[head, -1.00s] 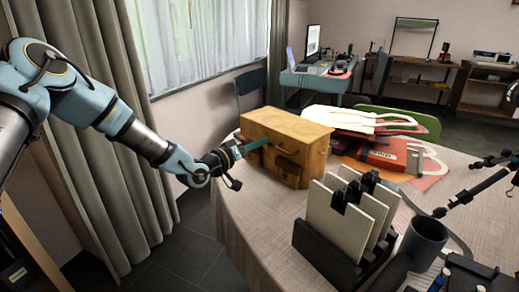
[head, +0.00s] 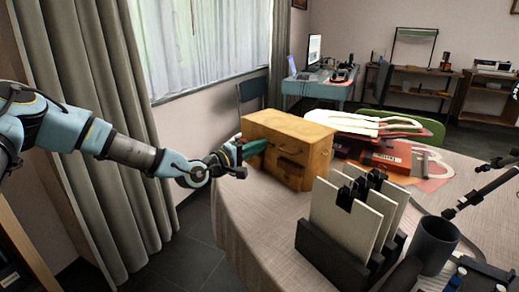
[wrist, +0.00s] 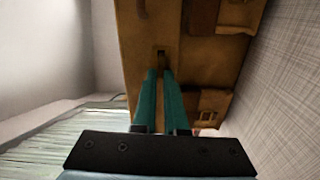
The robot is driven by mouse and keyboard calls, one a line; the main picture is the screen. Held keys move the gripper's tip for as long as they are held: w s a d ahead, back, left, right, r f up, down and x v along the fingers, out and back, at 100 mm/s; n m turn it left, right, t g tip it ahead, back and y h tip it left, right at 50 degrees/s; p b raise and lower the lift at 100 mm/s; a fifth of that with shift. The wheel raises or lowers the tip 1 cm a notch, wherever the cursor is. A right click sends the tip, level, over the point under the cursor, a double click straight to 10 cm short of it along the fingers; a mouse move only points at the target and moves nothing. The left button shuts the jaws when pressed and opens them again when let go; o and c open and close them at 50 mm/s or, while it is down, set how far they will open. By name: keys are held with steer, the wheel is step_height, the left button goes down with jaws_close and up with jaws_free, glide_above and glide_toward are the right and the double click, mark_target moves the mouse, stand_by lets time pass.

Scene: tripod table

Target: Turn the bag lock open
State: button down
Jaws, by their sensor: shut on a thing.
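The bag (head: 290,140) is a tan-brown boxy case standing at the far left part of the table. My gripper (head: 262,145) reaches it from the left, with teal fingers at its left-hand side. In the wrist view my gripper (wrist: 160,73) has its fingertips close together on a small dark lock piece (wrist: 161,56) on the bag's brown face. The gripper is shut on this lock; the tips hide its lower part. The bag (wrist: 185,20) fills the upper middle of that view, with straps and another fitting to the right.
A rack with pale boards (head: 345,222) and a dark cup (head: 433,240) stand at the front of the table (head: 265,220). A curtain (head: 75,110) hangs behind my arm. The table's left front area is clear.

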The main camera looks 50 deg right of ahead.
steer(key=shift+f+n, duration=0.1)
steer(key=shift+n, duration=0.5)
steer(key=c, duration=1)
jaws_free()
steer(key=shift+o, duration=0.2)
steer(key=w+a+b, duration=0.1)
steer(key=a, duration=0.9)
steer(key=shift+w+a+b, duration=0.2)
steer(key=shift+a+b, duration=0.2)
